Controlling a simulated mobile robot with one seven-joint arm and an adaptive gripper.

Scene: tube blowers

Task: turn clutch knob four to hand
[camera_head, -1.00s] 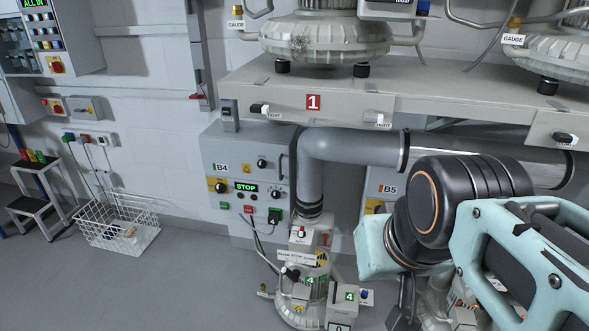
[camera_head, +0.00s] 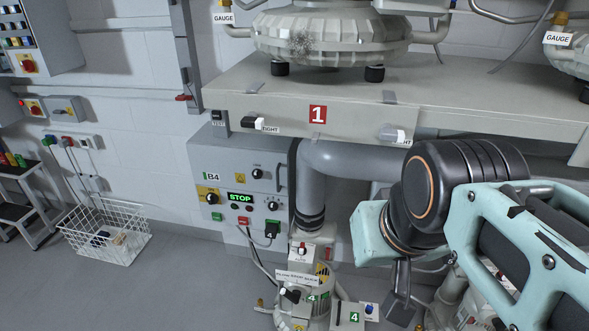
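The blower marked 4 (camera_head: 318,284) stands on the floor at the bottom of the view, partly cut off by the frame. A black knob (camera_head: 290,295) sits on its upper front beside a white label. A small box on its top carries a red-and-white knob (camera_head: 301,250). The lettering is too small to tell which is the clutch knob or where either points. My arm reaches in from the right. A grey part that looks like my gripper (camera_head: 399,304) hangs below the wrist, right of the blower and apart from both knobs. Its fingers are not clear.
The B4 control box (camera_head: 225,165) with a green STOP display is on the wall behind. A grey pipe (camera_head: 312,185) rises from the blower. A shelf marked 1 (camera_head: 350,112) overhangs it. A wire basket (camera_head: 105,230) stands at left. The floor (camera_head: 190,285) left of the blower is clear.

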